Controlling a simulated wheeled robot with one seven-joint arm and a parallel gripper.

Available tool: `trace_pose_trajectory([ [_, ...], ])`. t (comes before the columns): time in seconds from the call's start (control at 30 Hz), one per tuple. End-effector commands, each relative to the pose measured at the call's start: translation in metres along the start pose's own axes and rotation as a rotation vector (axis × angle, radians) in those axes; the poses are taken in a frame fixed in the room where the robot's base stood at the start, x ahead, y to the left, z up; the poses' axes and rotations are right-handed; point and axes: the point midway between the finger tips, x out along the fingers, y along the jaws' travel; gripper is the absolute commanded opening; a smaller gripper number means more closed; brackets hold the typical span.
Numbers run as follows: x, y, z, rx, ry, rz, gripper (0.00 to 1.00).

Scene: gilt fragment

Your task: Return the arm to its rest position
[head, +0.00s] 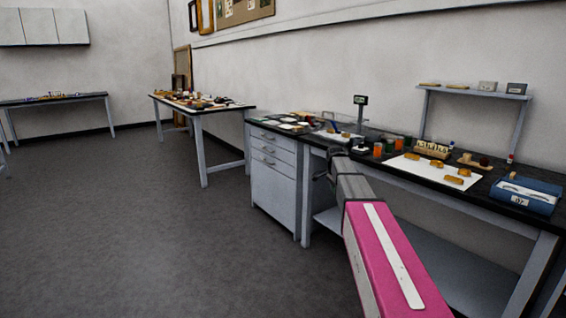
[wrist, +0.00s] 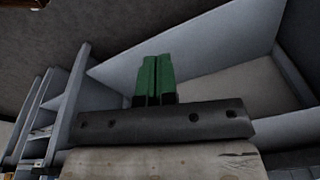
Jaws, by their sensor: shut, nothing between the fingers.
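My arm shows in the head view as a pink and grey link reaching from the bottom right toward the front edge of the near workbench (head: 450,196). Its far end, with my gripper, overlaps the bench's front edge, and the fingers are too small to make out there. In the wrist view my gripper (wrist: 155,78) has two green fingers side by side and touching, with nothing between them. Pale grey bench panels fill the view behind them.
The bench holds a white sheet (head: 420,174) with several orange-brown pieces, small jars, and a blue box (head: 524,196). A drawer cabinet (head: 273,190) stands under its left part. A second table (head: 201,111) is farther back. Open grey floor (head: 130,220) lies to the left.

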Motion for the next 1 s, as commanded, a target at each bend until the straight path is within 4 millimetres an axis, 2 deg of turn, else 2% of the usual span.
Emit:
trace_pose_trajectory([
  [0.03, 0.020, 0.035, 0.021, -0.090, -0.011, 0.007, 0.00],
  [0.2, 0.074, 0.110, 0.070, -0.409, -0.046, 0.008, 0.00],
  [0.3, 0.099, 0.156, 0.098, -0.594, -0.068, 0.004, 0.00],
  [0.5, 0.134, 0.244, 0.147, -0.943, -0.106, -0.014, 0.00],
  [0.6, 0.143, 0.276, 0.164, -1.076, -0.120, -0.025, 0.00],
  [0.7, 0.149, 0.296, 0.175, -1.167, -0.128, -0.033, 0.00],
  [0.77, 0.150, 0.303, 0.179, -1.201, -0.131, -0.036, 0.00],
  [1.0, 0.153, 0.305, 0.181, -1.232, -0.132, -0.040, 0.00],
])
